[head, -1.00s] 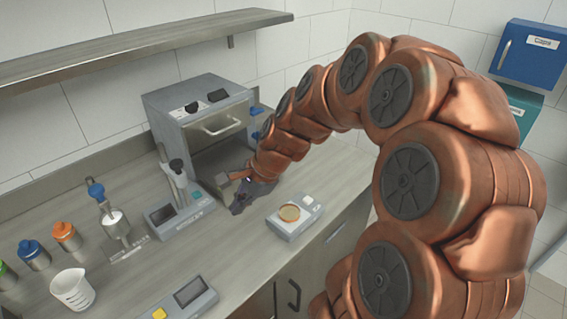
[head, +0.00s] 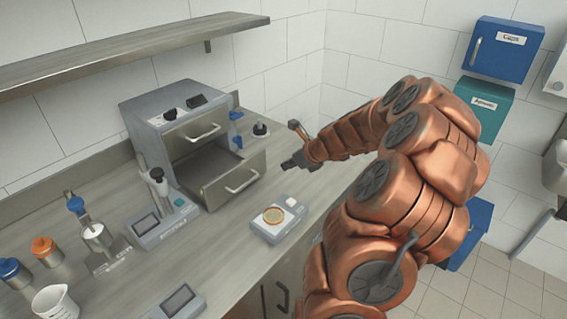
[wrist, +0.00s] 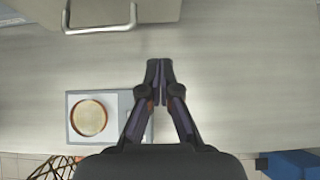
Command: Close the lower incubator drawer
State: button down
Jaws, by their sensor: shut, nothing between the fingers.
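The incubator (head: 180,115) is a grey box on the counter under the shelf. Its lower drawer (head: 222,187) stands pulled out toward the front, with a bar handle (head: 242,181) on its face. The upper drawer (head: 196,132) is shut. In the wrist view the lower drawer's front edge and its handle (wrist: 100,29) show at the top left. My gripper (head: 290,162) is to the right of the drawer, apart from it and above the counter. In the wrist view my gripper (wrist: 159,68) has its fingers together with nothing between them.
A scale (head: 278,219) with an amber dish stands in front of the drawer. A device with an upright post (head: 163,220) stands left of it. A blue bottle (head: 236,130) and a black knob-topped item (head: 261,130) stand behind. The counter below my gripper is clear.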

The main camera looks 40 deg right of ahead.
aim_at(259, 169)
jog(key=p+x, duration=0.2)
jog(key=x, duration=0.6)
jog(key=shift+w, duration=0.1)
jog(key=shift+w+a+p, duration=0.2)
jog(key=shift+w+p, duration=0.1)
jog(key=shift+w, duration=0.6)
jog(key=shift+w+f+p, duration=0.1)
jog(key=shift+w+p, duration=0.25)
jog(key=shift+w, duration=0.7)
jog(key=shift+w+a, duration=0.15)
